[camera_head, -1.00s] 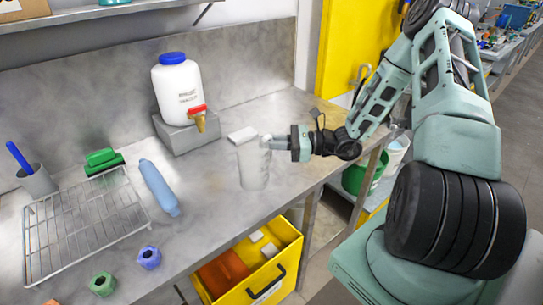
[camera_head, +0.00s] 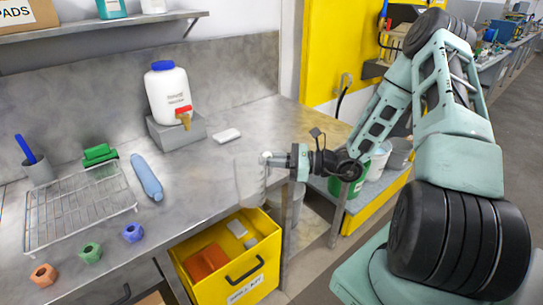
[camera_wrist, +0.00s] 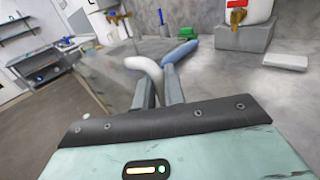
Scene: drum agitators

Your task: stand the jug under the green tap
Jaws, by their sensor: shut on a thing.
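The jug (camera_head: 249,184) is clear and hard to make out against the bench. My gripper (camera_head: 270,160) is shut on its upper right side and holds it upright by the front edge of the bench. In the wrist view a pale curved part of the jug (camera_wrist: 146,66) shows at the fingers (camera_wrist: 158,88). A white container (camera_head: 174,92) with a blue cap stands on a grey block (camera_head: 176,131). Its brass tap (camera_head: 184,119) has a red handle. Another brass tap (camera_wrist: 118,17) shows in the wrist view, its handle too small to tell. I see no clearly green tap.
Several coloured nuts (camera_head: 91,253) lie in front. A white block (camera_head: 227,135) lies behind the jug. A yellow bin (camera_head: 190,290) is below.

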